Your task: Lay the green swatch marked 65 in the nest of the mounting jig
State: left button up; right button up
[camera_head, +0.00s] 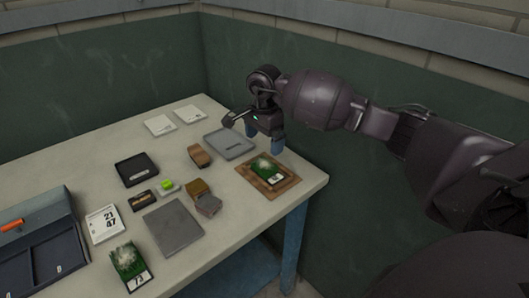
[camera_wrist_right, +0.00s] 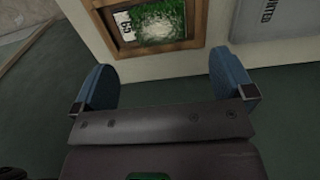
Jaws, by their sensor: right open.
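The green swatch marked 65 (camera_head: 267,168) lies face up inside the brown wooden frame of what looks like the mounting jig (camera_head: 285,186), near the table's right edge. In the right wrist view, the swatch (camera_wrist_right: 158,22) shows its white number label, and the wooden frame (camera_wrist_right: 106,26) borders it; the top is cut off. My right gripper (camera_head: 265,138) is open and empty, above and behind the jig by the table's far edge. Its blue fingers (camera_wrist_right: 166,82) are apart, clear of the swatch. My left gripper is not in view.
A grey tray (camera_head: 229,143), its label ending in "UNTED", lies beside the jig. Another green swatch marked 73 (camera_head: 130,265) lies at the front. A grey plate (camera_head: 173,227), small blocks (camera_head: 199,156), a black tray (camera_head: 136,169) and a toolbox (camera_head: 40,235) occupy the table's left and middle.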

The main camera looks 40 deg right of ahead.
jog(key=shift+r, duration=1.9)
jog(key=shift+s, duration=0.1)
